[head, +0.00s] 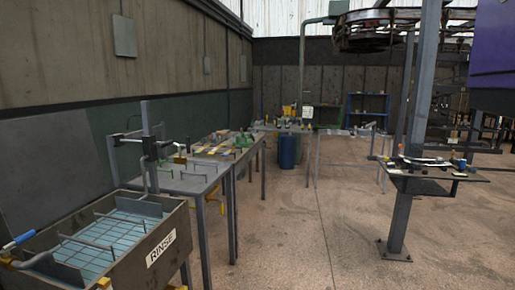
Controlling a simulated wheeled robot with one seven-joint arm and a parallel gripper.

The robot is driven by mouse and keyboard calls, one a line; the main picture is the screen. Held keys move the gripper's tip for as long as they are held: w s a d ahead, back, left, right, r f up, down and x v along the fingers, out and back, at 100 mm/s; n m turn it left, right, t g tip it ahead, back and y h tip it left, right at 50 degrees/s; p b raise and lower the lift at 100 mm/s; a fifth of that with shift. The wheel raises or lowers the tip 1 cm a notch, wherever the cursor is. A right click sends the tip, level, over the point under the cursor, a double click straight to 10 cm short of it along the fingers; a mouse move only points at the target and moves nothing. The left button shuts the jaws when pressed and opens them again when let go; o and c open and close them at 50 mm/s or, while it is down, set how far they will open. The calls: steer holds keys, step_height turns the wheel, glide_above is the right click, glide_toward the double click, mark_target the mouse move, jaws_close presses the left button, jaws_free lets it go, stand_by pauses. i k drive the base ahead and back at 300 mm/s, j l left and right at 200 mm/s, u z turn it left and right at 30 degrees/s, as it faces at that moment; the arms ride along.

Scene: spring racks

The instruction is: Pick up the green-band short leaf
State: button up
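I cannot make out a green-band short leaf for sure. Small green, yellow and dark pieces (243,140) lie on the second table (222,148) along the left wall, too small to tell apart. More small items stand on the far tables. A dark rack of bars (418,162) with small coloured parts sits on the shelf at the right post. My gripper is not in view.
A tank marked RINSE (160,249) stands front left, with bars across it and a blue-handled tool (20,241) at its left. A grey table (195,181) adjoins it. A blue barrel (287,152) stands farther back. A steel post (401,215) rises at right. The middle floor is clear.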

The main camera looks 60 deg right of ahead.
mark_target(200, 150)
steer(key=z, duration=1.3)
